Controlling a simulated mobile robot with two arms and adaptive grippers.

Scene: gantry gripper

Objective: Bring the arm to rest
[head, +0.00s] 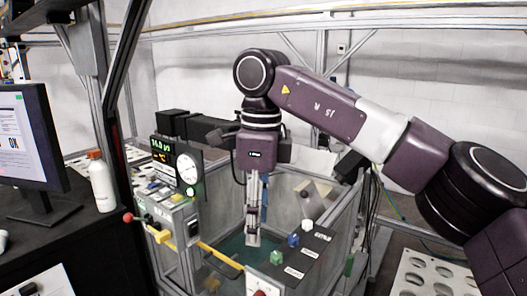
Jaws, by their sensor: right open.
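My right arm comes in from the right edge, bends at a dark joint at the top middle, and points its gripper (252,238) straight down. The gripper's long pale fingers hang over a glass-walled tank (325,243) with green-blue liquid or floor inside. The fingers look empty, and the gap between them is small in this view. The fingertips hide part of the tank's interior, so I cannot tell how far they are above its bottom. My left gripper is not in view.
A dark panel with green, blue and white blocks (308,225) lies close right of the fingers. A monitor (30,140) and white bottle (101,182) stand on the black table. Metal frame posts surround the tank.

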